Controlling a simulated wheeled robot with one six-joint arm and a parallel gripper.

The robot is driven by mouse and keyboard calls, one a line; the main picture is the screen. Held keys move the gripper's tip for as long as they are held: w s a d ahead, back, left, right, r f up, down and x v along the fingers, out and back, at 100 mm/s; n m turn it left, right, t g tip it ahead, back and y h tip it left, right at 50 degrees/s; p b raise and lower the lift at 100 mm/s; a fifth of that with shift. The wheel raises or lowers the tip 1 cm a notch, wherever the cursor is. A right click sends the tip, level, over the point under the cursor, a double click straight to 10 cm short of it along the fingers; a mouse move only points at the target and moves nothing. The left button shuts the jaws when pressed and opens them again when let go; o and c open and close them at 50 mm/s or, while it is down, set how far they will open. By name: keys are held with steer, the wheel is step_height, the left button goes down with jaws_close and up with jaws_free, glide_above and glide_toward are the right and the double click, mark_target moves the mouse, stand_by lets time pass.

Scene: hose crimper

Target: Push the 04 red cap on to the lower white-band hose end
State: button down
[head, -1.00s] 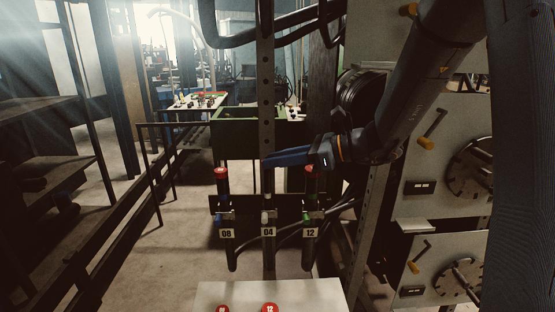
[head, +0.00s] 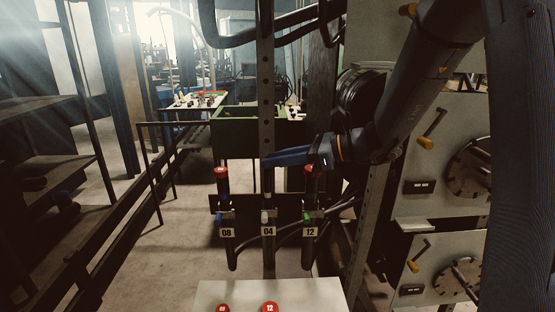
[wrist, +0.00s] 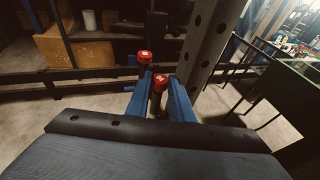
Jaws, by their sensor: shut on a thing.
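My gripper (wrist: 163,92) is shut on a red cap (wrist: 160,80) with a white mark, too small to read, at its fingertips. In the head view its blue fingers (head: 287,158) reach left to just above the lower hose labelled 04 (head: 268,232), which has a white band (head: 267,217). The held cap is hidden there, behind the fingers or the upright post. I cannot tell whether the cap touches the hose end.
The 08 hose at left wears a red cap (head: 221,172). A perforated post (head: 266,90) rises beside the fingertips. Two red caps (head: 270,308) sit on a white table (head: 320,292) in front.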

steer(key=shift+f+b, duration=0.65)
steer(key=shift+f, duration=0.55)
steer(key=c, duration=1.5)
jaws_free()
steer(key=shift+r, duration=0.1)
steer(key=b+v, duration=0.1)
steer(key=v, duration=0.6)
steer(key=shift+s+d+b, duration=0.2)
steer(key=shift+d+b, duration=0.15)
steer(key=shift+b, duration=0.05)
steer(key=shift+s, duration=0.1)
